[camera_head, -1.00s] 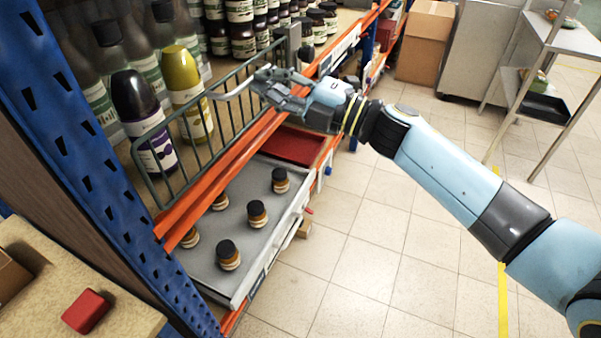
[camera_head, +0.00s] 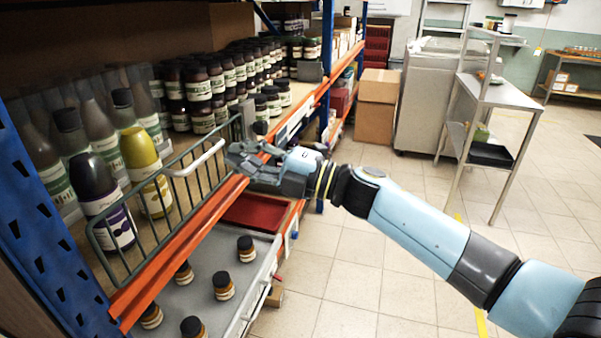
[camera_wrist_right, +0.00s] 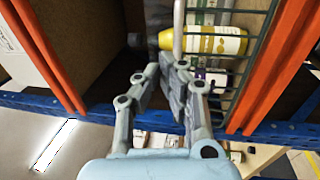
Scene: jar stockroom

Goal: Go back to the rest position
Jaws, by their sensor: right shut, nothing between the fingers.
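My right gripper (camera_head: 236,153) is shut and empty. It hovers beside the shelf's orange front beam, close to the end of the white handle (camera_head: 199,159) of a green wire gate (camera_head: 102,262). I cannot tell whether it touches the handle. In the right wrist view its fingers (camera_wrist_right: 163,78) point toward the gate and a yellow bottle (camera_wrist_right: 205,41), with the white handle (camera_wrist_right: 178,25) just ahead. My left gripper is not in view.
Behind the gate stand a yellow-capped bottle (camera_head: 148,175) and a dark purple bottle (camera_head: 103,205). Below, a grey tray (camera_head: 197,292) holds several small jars near a red bin (camera_head: 250,212). A cardboard box (camera_head: 377,107) and steel trolley (camera_head: 500,95) stand beyond. The tiled floor at right is clear.

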